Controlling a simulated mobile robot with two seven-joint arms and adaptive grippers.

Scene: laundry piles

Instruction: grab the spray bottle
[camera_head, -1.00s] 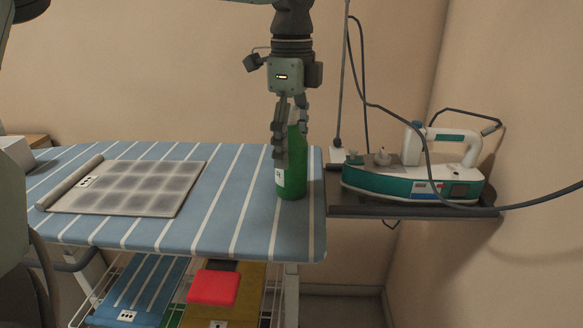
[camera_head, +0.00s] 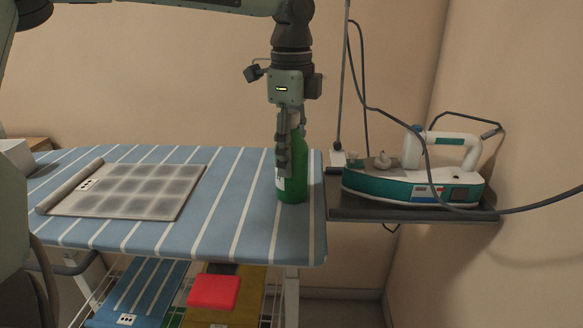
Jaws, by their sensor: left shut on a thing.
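The green spray bottle (camera_head: 294,185) stands upright at the right end of the blue-and-white striped ironing board (camera_head: 225,215). It has a white label low on its left side. My left gripper (camera_head: 290,160) comes down from above and is shut on the bottle's upper part. The fingers hide much of the bottle's neck and top. The bottle's base appears to rest on the board. My right gripper is not in view.
A green-and-white iron (camera_head: 415,183) sits on a dark tray (camera_head: 350,208) just right of the board, its cord running along the wall. A partly rolled grey checked cloth (camera_head: 130,190) lies on the board's left. A red folded item (camera_head: 214,291) lies on the rack below.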

